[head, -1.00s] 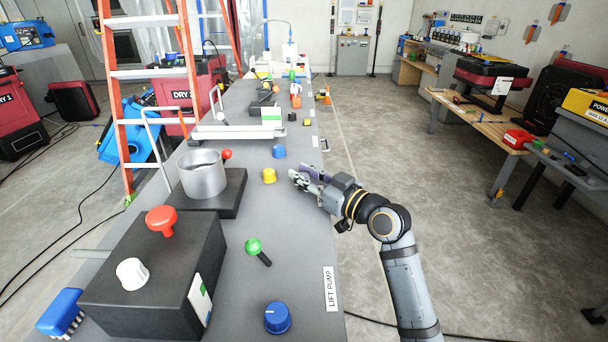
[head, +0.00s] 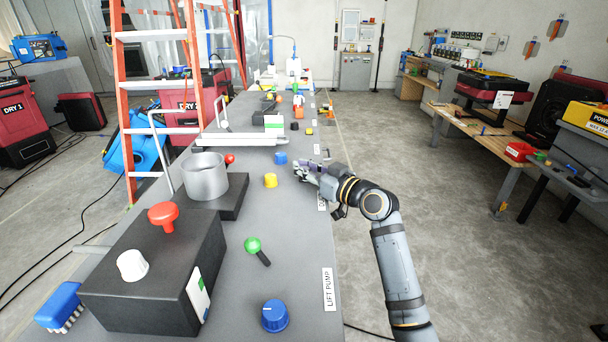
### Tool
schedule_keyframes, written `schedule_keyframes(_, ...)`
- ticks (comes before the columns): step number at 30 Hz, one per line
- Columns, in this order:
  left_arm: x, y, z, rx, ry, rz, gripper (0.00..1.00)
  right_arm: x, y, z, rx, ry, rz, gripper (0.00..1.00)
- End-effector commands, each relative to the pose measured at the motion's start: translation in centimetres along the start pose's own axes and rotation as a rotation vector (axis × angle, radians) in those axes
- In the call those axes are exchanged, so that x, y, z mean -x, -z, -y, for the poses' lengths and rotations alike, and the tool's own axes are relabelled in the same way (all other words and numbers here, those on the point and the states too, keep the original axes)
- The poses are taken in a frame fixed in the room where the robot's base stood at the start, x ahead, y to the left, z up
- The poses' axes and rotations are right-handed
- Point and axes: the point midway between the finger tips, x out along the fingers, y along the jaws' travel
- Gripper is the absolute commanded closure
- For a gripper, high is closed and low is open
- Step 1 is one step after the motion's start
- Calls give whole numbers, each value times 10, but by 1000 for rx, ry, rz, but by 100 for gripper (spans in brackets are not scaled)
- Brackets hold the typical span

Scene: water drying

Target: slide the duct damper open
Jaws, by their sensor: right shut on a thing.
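A grey metal duct ring (head: 205,180) stands upright on a black base plate (head: 232,196) on the bench. A red ball knob (head: 230,159) shows just behind the ring's right side; what it joins to is hidden. My right gripper (head: 300,168) is over the bench near its right edge, to the right of the ring and clear of it. It is shut on a small purple thing (head: 314,164), mostly hidden by the fingers. My left gripper is not in view.
A yellow knob (head: 271,180) and a blue knob (head: 280,158) sit between the ring and my right gripper. A black box (head: 150,280) with red and white knobs stands in front. An orange ladder (head: 120,100) stands left of the bench.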

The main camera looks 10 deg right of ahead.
Motion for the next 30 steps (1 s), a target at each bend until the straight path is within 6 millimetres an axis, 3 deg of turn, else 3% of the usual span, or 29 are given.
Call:
schedule_keyframes(4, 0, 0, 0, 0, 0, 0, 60, 1, -2, -2, 4, -5, 3, 100)
schedule_keyframes(5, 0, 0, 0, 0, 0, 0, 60, 1, -2, -2, 4, -5, 4, 77)
schedule_keyframes(10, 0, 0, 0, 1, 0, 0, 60, 1, -1, -1, 3, -4, 3, 54)
schedule_keyframes(21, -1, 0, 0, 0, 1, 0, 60, 7, -1, -1, 5, -4, 2, 54)
schedule_keyframes(23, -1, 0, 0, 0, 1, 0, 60, 15, -2, -2, 5, -5, 4, 54)
schedule_keyframes(30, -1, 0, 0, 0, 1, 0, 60, 75, -3, -1, 11, -4, 10, 54)
